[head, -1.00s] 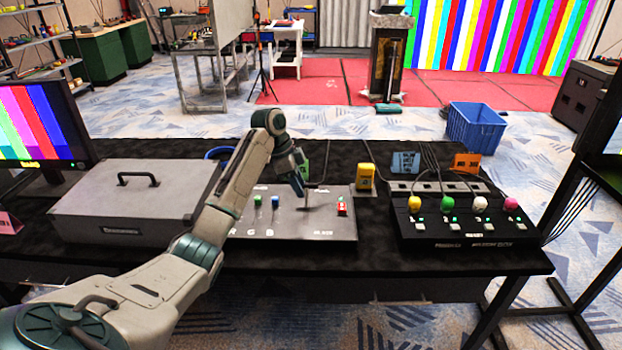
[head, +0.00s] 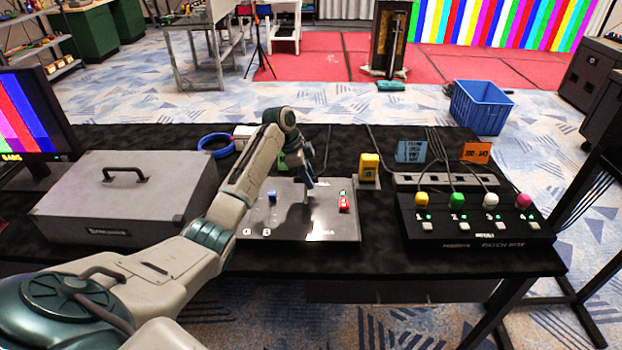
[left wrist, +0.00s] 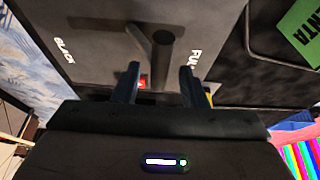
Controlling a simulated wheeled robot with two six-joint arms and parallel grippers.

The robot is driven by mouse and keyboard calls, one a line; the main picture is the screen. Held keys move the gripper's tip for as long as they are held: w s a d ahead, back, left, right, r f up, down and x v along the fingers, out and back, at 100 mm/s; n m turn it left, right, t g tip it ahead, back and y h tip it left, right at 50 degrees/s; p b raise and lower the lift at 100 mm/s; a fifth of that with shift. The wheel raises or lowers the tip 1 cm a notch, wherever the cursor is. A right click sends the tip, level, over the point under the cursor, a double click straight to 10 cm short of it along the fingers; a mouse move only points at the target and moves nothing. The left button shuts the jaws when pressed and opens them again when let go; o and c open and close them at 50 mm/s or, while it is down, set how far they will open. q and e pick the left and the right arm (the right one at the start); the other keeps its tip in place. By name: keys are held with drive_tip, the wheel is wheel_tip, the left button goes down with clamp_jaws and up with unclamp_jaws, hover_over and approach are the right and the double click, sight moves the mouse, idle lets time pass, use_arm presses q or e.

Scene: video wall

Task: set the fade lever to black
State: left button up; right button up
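A grey control panel (head: 262,222) lies on the black table. In the left wrist view a dark fade lever (left wrist: 162,48) stands up from it, between the words BLACK on the left and FULL on the right, nearer FULL. My left gripper (left wrist: 158,88) is open, with its two blue-grey fingers apart and the lever between and just beyond their tips. In the head view the left gripper (head: 308,180) is over the right half of the panel and hides most of the lever. My right gripper is in neither view.
A blue knob (head: 272,197) and a red switch (head: 344,204) flank the gripper on the panel. A grey case (head: 125,200) stands left, a patch box (head: 475,220) right, and a yellow device (head: 369,167) behind. A blue bin (head: 480,107) is on the floor.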

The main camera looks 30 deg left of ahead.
use_arm(q)
drive_tip(key=shift+x, duration=1.1)
drive_tip(key=shift+d, duration=0.1)
clamp_jaws()
drive_tip(key=shift+s+r, duration=0.1)
